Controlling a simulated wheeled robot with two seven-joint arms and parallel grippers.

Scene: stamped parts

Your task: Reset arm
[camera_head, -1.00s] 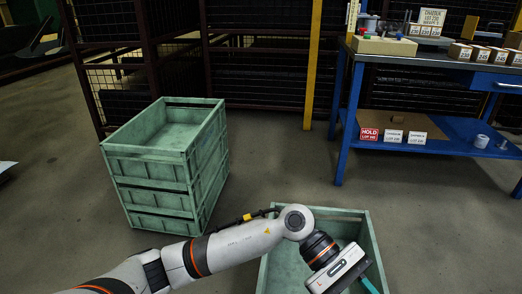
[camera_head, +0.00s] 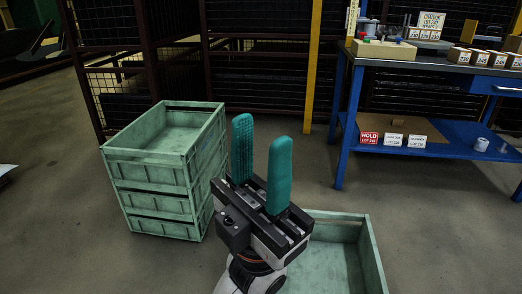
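My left gripper (camera_head: 262,168) is in the lower middle of the head view, with its two teal fingers pointing up. The fingers stand apart with nothing between them. It is in front of the stacked green crates and partly over the near green crate. My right gripper is not in the view.
Stacked green crates (camera_head: 190,170) stand left of my gripper. Another green crate (camera_head: 374,250) sits on the floor at lower right, partly hidden by my arm. A blue workbench (camera_head: 345,120) with boxes and signs stands at the right. Mesh cages line the back.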

